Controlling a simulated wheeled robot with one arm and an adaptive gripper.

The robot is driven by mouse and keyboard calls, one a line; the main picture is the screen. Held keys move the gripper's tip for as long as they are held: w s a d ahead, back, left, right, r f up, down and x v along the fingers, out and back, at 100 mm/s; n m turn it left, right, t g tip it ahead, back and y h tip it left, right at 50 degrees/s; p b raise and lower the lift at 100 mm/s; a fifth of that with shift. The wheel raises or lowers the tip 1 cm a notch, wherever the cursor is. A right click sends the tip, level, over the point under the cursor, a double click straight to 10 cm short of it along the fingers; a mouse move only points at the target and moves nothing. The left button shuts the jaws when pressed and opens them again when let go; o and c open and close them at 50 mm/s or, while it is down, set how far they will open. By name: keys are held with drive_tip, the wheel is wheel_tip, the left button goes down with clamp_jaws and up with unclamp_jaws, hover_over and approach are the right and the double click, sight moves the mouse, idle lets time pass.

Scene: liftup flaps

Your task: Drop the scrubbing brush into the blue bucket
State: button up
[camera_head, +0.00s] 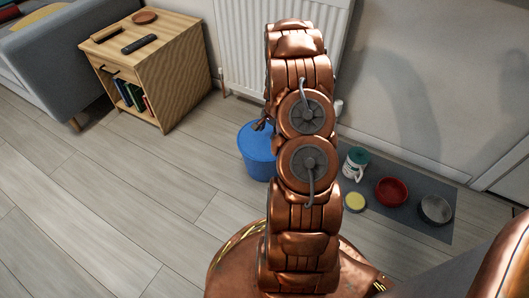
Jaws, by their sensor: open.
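The blue bucket (256,155) stands on the floor in front of the radiator, its right side hidden behind my copper arm. A small dark part of my gripper (262,122) shows at the left edge of the arm, over the bucket's rim. It is open; most of it is hidden by the arm. I cannot make out the scrubbing brush in this view. The bucket's inside is mostly hidden, so I cannot tell what is in it.
A dark mat (405,225) on the right holds a white and green container (355,163), a yellow round item (355,202), a red bowl (391,192) and a grey bowl (436,209). A wooden cabinet (180,80) stands left. The left floor is clear.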

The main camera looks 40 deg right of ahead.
wheel_tip(320, 180, up, 12)
drive_tip(key=s, duration=0.2)
drive_tip(key=shift+s, duration=0.15)
idle(0.5)
drive_tip(key=shift+d+f, duration=0.1)
drive_tip(key=shift+f, duration=0.05)
idle(0.5)
